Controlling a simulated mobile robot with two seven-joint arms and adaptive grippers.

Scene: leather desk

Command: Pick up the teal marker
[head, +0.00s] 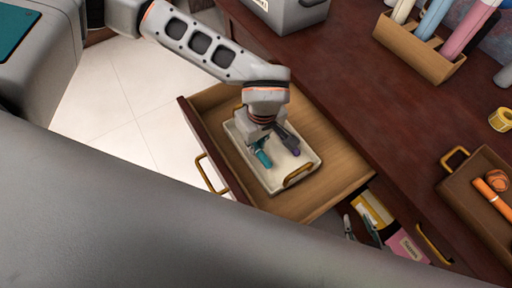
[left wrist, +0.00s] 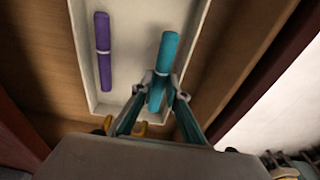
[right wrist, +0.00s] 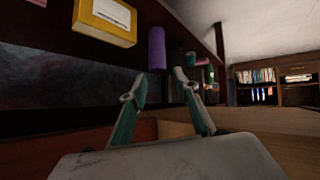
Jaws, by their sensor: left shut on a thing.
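The teal marker (head: 264,159) is in a pale tray (head: 262,178) inside the open drawer. My left gripper (head: 268,146) is over the tray, pointing down. In the left wrist view the left gripper's fingers (left wrist: 162,92) are closed on the teal marker (left wrist: 170,55) near one end. Whether the marker still touches the tray floor is unclear. My right gripper (right wrist: 158,84) is open with nothing between its fingers; it is not visible in the head view.
A purple marker (left wrist: 103,50) lies beside the teal one in the tray. The wooden drawer (head: 335,165) surrounds the tray. The desk holds a caddy (head: 420,50) of rolls, a grey box (head: 290,14) and a brown tray (head: 460,190). A yellow box (right wrist: 104,20) shows in the right wrist view.

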